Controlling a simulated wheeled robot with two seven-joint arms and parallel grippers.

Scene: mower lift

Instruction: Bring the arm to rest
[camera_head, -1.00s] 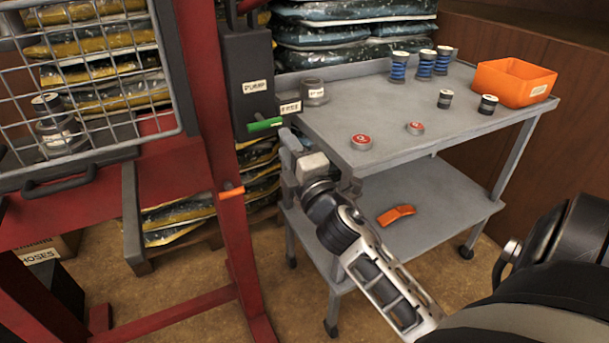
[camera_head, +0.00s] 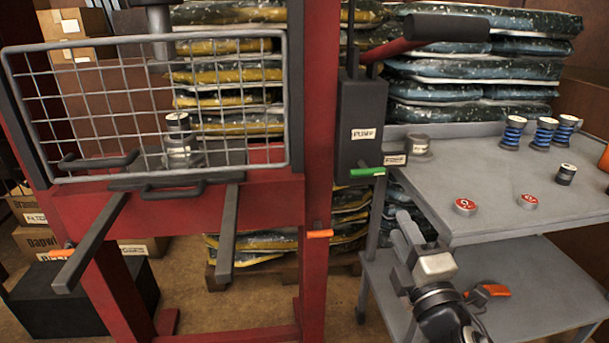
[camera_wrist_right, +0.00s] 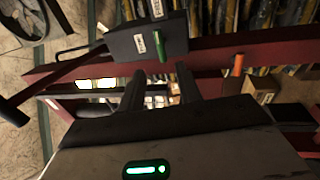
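My right gripper (camera_head: 402,240) is in front of the left end of the grey cart, below the pump box (camera_head: 361,124) and its green-gripped lever (camera_head: 367,172). In the right wrist view the two dark fingers (camera_wrist_right: 161,90) stand apart with nothing between them. The pump box (camera_wrist_right: 147,40) and green grip (camera_wrist_right: 159,47) show beyond the fingertips there, apart from them. My left gripper is not in view.
The grey cart (camera_head: 465,158) holds spools, red-topped discs and an orange bin (camera_head: 604,158). An orange object (camera_head: 487,291) lies on its lower shelf. The red frame (camera_head: 318,190) carries a wire guard (camera_head: 150,105); two dark bars jut forward below it.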

